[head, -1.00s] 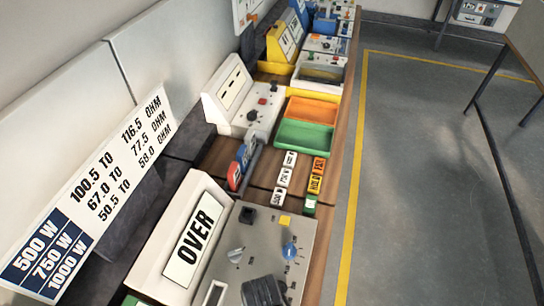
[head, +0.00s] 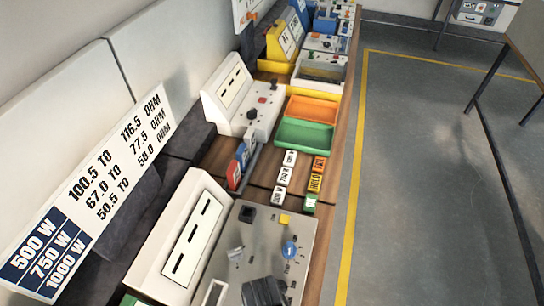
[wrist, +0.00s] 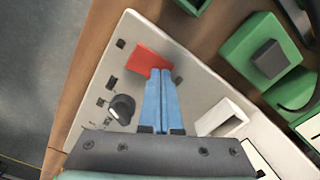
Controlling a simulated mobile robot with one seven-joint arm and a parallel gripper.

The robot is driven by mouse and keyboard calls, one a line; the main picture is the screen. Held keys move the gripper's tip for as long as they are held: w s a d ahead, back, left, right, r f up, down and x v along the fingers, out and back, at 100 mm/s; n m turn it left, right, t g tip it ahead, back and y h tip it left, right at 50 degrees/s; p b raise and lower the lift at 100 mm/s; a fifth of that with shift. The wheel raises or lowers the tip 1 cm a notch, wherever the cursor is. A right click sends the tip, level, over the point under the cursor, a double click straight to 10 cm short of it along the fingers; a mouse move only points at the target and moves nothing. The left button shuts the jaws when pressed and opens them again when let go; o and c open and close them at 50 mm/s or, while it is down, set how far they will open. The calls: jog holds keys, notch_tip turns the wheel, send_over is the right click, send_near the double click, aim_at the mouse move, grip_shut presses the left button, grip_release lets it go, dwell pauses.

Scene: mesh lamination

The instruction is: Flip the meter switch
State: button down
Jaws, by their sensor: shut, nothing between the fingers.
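The nearest meter has a display (head: 193,237) showing three dashes and a grey panel (head: 262,232). A silver lever-like switch (head: 235,253) stands on the panel, with a blue knob (head: 290,250) to its right. My gripper (wrist: 161,72) is shut and empty in the wrist view. Its blue fingertips are over a pale panel (wrist: 195,75), close to a red block (wrist: 148,60); contact is unclear. I cannot clearly make out my gripper in the head view.
A dark bulky object (head: 265,292) covers part of the near panel. Resistance-range sign (head: 95,195) leans at left. Orange (head: 312,110) and green (head: 305,134) trays and several label blocks (head: 284,175) lie farther along. Green blocks (wrist: 268,52) are at upper right in the wrist view.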

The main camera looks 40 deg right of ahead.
notch_tip(320, 180, up, 7)
jog(key=p, duration=0.7)
dwell(0.5)
jog(key=w+d+r+n+t+h+b, duration=0.1)
jog(key=w+r+t+b, duration=0.15)
jog(key=w+r, duration=0.5)
jog(key=w+d+r+t+h+b, duration=0.1)
jog(key=w+r+t, duration=0.3)
jog(key=w, duration=0.6)
jog(key=w+a+r+n+t+b, duration=0.1)
jog(key=w+r+t+b, duration=0.2)
jog(key=r, duration=0.6)
jog(key=w+a+r+t, duration=0.25)
jog(key=w+r, duration=0.25)
jog(key=r, duration=0.3)
jog(key=a+r+n+t+b, duration=0.1)
jog(key=a+r+t+b, duration=0.2)
jog(key=r+t, duration=1.05)
jog(key=s+a+r+b, duration=0.1)
jog(key=s+r, duration=0.3)
jog(key=r, duration=0.3)
jog(key=s+a+r+n+t+y+b, duration=0.1)
jog(key=s+a+r, duration=0.1)
jog(key=s+r, duration=0.3)
jog(key=s+a+r+t+y+b, duration=0.1)
jog(key=s+r, duration=0.4)
jog(key=r, duration=0.6)
jog(key=shift+s+a, duration=0.25)
jog(key=shift+a, duration=0.25)
